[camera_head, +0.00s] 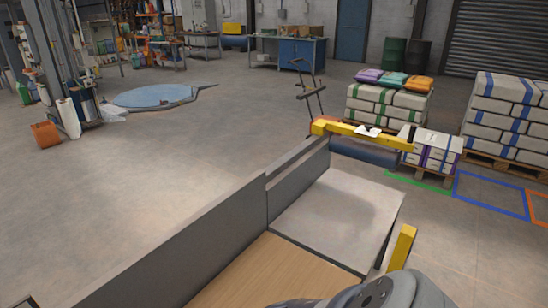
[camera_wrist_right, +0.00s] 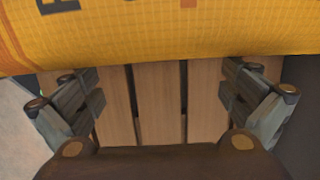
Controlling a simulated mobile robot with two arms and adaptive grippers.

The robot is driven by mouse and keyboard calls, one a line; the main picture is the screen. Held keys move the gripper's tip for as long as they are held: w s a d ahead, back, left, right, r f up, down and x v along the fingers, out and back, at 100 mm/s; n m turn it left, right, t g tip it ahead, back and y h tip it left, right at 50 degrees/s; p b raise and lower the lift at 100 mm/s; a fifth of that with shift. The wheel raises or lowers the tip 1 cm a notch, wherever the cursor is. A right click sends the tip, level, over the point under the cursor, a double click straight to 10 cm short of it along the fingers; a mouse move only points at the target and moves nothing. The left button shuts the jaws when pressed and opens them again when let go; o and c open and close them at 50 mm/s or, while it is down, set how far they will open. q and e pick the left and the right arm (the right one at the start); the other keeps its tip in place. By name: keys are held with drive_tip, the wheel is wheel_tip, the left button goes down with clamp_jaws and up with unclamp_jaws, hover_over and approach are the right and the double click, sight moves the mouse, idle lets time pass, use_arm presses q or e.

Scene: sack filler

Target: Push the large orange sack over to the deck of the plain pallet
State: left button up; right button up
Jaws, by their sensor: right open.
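The large orange sack (camera_wrist_right: 160,35) fills the top of the right wrist view, with part of its dark print showing. My right gripper (camera_wrist_right: 163,95) is open and empty, its two fingers spread wide just below the sack's near edge. I cannot tell whether they touch it. Wooden slats (camera_wrist_right: 158,105) with dark gaps, like a pallet deck, show between the fingers and run up under the sack in the picture. I cannot tell whether this is the plain pallet. The large sack does not show in the head view. My left gripper is not in view.
A grey side wall (camera_head: 220,232) borders a wooden panel (camera_head: 240,275) and a metal plate (camera_head: 335,215). A yellow bar (camera_head: 365,134) crosses beyond, and a yellow post (camera_head: 402,248) stands at right. Stacked sacks (camera_head: 388,105) stand on pallets behind.

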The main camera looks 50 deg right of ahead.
drive_tip(key=a+b, duration=0.3)
drive_tip(key=a, duration=0.6)
drive_tip(key=shift+a+b, duration=0.35)
drive_tip(key=shift+a, duration=0.05)
drive_tip(key=shift+a+r, duration=0.1)
drive_tip(key=shift+a, duration=0.6)
drive_tip(key=shift+b, duration=0.3)
drive_tip(key=shift+a+b, duration=0.45)
drive_tip(key=shift+a, duration=0.25)
drive_tip(key=shift+a+b, duration=0.35)
drive_tip(key=shift+a, duration=0.3)
drive_tip(key=shift+d, duration=0.1)
